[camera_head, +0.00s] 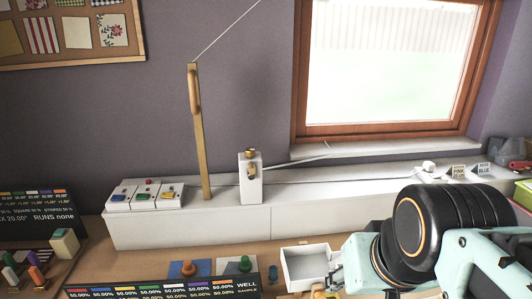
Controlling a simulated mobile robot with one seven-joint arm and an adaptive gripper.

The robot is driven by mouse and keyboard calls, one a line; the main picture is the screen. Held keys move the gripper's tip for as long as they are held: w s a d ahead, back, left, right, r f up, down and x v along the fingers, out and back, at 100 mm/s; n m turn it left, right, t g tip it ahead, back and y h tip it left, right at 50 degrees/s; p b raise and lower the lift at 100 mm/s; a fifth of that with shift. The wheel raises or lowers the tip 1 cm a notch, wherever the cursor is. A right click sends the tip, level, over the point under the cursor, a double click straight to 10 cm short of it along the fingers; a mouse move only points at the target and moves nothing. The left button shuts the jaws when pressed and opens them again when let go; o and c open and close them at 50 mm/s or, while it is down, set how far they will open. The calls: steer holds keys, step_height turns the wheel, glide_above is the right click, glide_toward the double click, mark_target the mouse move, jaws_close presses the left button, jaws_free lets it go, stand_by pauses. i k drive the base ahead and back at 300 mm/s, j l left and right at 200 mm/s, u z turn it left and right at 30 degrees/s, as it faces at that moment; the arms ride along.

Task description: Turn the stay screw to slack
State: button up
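A white upright block (250,190) stands on the white ledge below the window. A brass knob (250,153) sits on its top, and a small dark brass fitting (252,171) shows on its front. No label shows which of these is the stay screw. A thin pale rod (295,162) runs from the block toward the window sill. My gripper (334,282) is at the bottom, beside a white open box, well below and right of the block. It is small and partly hidden by my arm, so its opening is unclear.
A tall wooden post (198,140) with a cord rising right stands left of the block. White switch boxes (145,194) sit farther left. The white open box (306,266) and dark display panels (165,289) are in front. The ledge (330,200) right of the block is mostly clear.

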mark_target(250, 152)
steer(key=k+l, duration=0.1)
steer(key=l, duration=0.25)
steer(key=k+l+u, duration=0.15)
steer(key=l, duration=0.6)
steer(key=k+l+u, duration=0.15)
steer(key=l, duration=0.2)
